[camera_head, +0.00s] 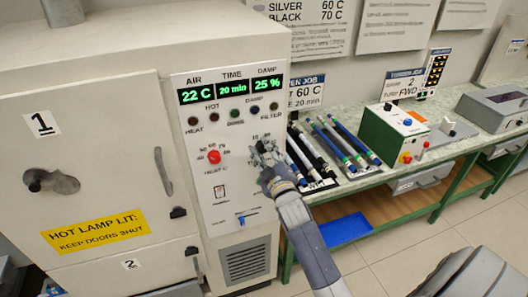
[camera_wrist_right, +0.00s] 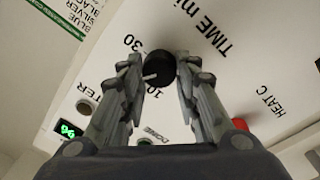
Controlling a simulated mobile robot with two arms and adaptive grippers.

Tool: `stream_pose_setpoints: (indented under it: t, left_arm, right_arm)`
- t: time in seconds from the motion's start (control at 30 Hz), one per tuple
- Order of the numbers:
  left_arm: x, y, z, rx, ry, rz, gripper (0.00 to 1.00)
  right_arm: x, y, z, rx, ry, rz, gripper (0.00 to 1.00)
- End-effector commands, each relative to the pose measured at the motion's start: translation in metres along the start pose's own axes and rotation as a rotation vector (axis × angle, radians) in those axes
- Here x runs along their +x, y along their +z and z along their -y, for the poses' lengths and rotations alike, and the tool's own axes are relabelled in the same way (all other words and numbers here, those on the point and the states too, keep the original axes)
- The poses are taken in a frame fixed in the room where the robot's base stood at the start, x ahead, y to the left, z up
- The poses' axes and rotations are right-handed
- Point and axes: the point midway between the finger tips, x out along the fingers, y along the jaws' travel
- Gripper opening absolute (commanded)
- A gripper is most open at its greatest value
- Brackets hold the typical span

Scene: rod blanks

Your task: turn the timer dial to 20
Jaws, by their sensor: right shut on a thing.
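In the head view the gripper hides the dial. The green TIME display (camera_head: 232,88) reads 20 min. My left gripper is not in view.
A red HEAT C knob (camera_head: 214,157) sits left of the gripper. A blue slider (camera_head: 241,220) is below. The cabinet (camera_head: 100,105) has a yellow HOT LAMP LIT sign (camera_head: 96,232). Several rods (camera_head: 350,145) and a green control box (camera_head: 392,132) lie on the right bench.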

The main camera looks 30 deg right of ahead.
Motion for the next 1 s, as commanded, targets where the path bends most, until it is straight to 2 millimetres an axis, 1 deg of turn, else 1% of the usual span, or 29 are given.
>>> stream_pose_setpoints:
  t: [0.27,0.3,0.33,0.37,0.67,0.77,0.87,1.0]
  left_arm:
    - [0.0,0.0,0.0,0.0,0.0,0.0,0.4]
    - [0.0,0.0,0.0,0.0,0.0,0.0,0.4]
    - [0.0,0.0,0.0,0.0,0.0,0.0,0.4]
    - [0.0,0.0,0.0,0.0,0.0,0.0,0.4]
    - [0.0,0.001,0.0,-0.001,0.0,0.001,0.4]
    - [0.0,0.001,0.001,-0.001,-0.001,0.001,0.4]
    - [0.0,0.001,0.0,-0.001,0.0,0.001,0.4]
    - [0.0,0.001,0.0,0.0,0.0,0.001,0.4]
  right_arm:
    - [0.0,0.001,0.001,-0.001,-0.001,0.002,0.06]
    - [0.0,0.001,0.001,-0.001,-0.001,0.002,0.39]
    - [0.0,0.001,0.001,-0.001,-0.001,0.002,0.45]
    - [0.0,0.001,0.001,-0.001,-0.001,0.002,0.5]
    - [0.0,0.0,0.0,-0.001,-0.001,0.001,0.5]
    - [-0.003,0.001,0.001,-0.001,-0.001,0.001,0.5]
    - [-0.013,0.001,0.002,-0.001,-0.002,0.002,0.5]
    - [-0.036,0.002,0.001,-0.001,-0.003,0.003,0.5]
